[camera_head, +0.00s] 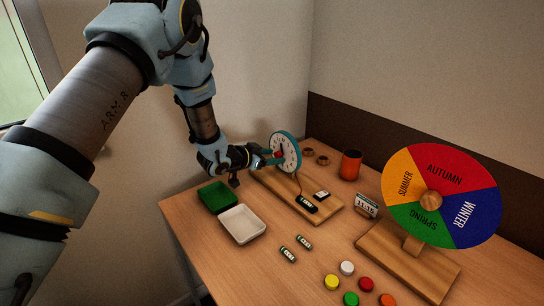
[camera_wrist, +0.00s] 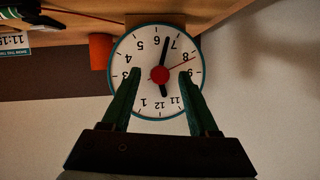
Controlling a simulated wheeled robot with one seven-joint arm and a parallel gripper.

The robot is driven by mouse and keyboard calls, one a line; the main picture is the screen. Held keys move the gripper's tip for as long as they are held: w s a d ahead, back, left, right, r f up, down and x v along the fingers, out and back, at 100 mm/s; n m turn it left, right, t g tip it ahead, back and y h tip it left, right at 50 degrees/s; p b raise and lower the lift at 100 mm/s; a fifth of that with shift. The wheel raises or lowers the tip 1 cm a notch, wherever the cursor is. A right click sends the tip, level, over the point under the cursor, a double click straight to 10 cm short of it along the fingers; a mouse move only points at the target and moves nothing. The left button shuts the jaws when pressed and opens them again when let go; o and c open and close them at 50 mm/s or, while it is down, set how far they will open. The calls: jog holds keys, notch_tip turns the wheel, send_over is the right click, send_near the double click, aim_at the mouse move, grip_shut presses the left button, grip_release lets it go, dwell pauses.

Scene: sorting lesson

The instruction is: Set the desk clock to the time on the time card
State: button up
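The desk clock (camera_head: 291,152) has a white face and a teal rim and stands upright at the back left of the table. In the wrist view the clock (camera_wrist: 143,57) appears upside down. Its long dark hand (camera_wrist: 166,50) points between 6 and 7, and its short dark hand (camera_wrist: 163,90) points near 12. A red knob (camera_wrist: 160,75) is at its centre. My gripper (camera_head: 273,157) is in front of the face. In the wrist view my gripper (camera_wrist: 160,72) is open, fingers apart on either side of the knob. The time card (camera_head: 366,205) seems to read 11:15; its print is small.
A green tray (camera_head: 217,197) and a white tray (camera_head: 242,224) lie left of the clock's board. A red cup (camera_head: 350,165), batteries (camera_head: 304,242) and several coloured caps (camera_head: 347,268) are on the table. A season wheel (camera_head: 440,190) stands at right.

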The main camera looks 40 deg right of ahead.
grip_shut()
jog(key=shift+w+r, duration=0.1)
dwell(0.6)
jog(key=n+g+p, duration=0.2)
jog(key=n, duration=0.1)
jog(key=shift+w+r, duration=0.1)
jog(key=shift+w, duration=0.15)
jog(key=n+g, duration=0.1)
jog(key=n+g+p, duration=0.1)
jog(key=n, duration=0.1)
jog(key=shift+w+f+g+p, duration=0.15)
jog(key=shift+f+g+p, duration=0.1)
jog(key=shift+g+p, duration=0.15)
jog(key=shift+w+f+n+g+b, duration=0.15)
jog(key=shift+n+g+b, duration=0.35)
jog(key=shift+n, duration=0.7)
jog(key=n+g+b, duration=0.1)
jog(key=n+h+b, duration=0.1)
jog(key=shift+f+n+g, duration=0.25)
jog(key=shift+n+g, duration=0.05)
jog(key=shift+g, duration=0.1)
jog(key=n+b, duration=0.2)
jog(key=shift+f+n+g+h, duration=0.1)
jog(key=shift+n+g+h, duration=0.2)
jog(key=shift+g, duration=0.1)
jog(key=shift+n+g+h+b, duration=0.3)
jog(key=shift+n+b, duration=0.2)
jog(key=shift+n, duration=0.3)
